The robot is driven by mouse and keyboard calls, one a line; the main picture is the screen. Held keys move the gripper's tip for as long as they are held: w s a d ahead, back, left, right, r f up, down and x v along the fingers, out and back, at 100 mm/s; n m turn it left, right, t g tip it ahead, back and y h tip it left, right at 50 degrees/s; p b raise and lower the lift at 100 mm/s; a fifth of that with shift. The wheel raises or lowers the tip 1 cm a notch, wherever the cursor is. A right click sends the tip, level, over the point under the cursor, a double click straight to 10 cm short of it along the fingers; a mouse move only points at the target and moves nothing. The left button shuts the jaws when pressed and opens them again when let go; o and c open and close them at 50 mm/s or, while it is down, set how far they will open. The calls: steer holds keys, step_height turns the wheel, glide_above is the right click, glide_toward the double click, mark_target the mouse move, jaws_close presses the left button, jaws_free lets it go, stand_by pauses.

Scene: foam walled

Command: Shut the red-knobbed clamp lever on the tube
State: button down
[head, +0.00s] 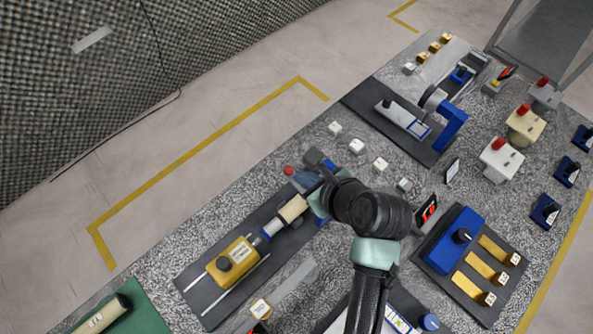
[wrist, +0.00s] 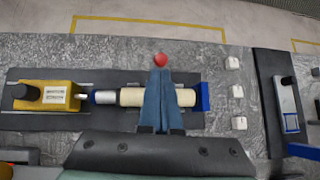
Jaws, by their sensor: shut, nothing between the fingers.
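The clamp lever's red knob (wrist: 160,59) shows just beyond my fingertips in the wrist view. In the head view the red knob (head: 289,170) is at the far side of the dark base plate. The lever's arm is hidden behind my fingers. The cream tube (wrist: 130,97) lies across the wrist view, and also shows in the head view (head: 293,209). My gripper (wrist: 160,72) is shut and empty, its blue fingers over the tube and pointing at the knob. I cannot tell whether they touch the knob or lever. In the head view my gripper (head: 299,177) is partly covered by my wrist.
A yellow block (head: 235,262) stands on the dark plate at one tube end, and a blue block (wrist: 202,97) at the other. Small white cubes (head: 357,146) lie beyond the blue block. The floor past the table's far edge is clear.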

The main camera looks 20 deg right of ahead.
mark_target(290, 174)
steer(key=shift+x, duration=1.8)
steer(key=shift+w+r+g+p, duration=0.1)
steer(key=shift+w+g+p, duration=0.15)
steer(key=shift+p, duration=1)
steer(key=shift+w+a+g+p, duration=0.15)
steer(key=shift+g+p, duration=0.1)
steer(key=shift+p, duration=0.3)
steer(key=shift+w+f+p, duration=0.2)
steer(key=shift+f+p, duration=0.1)
steer(key=shift+f, duration=0.7)
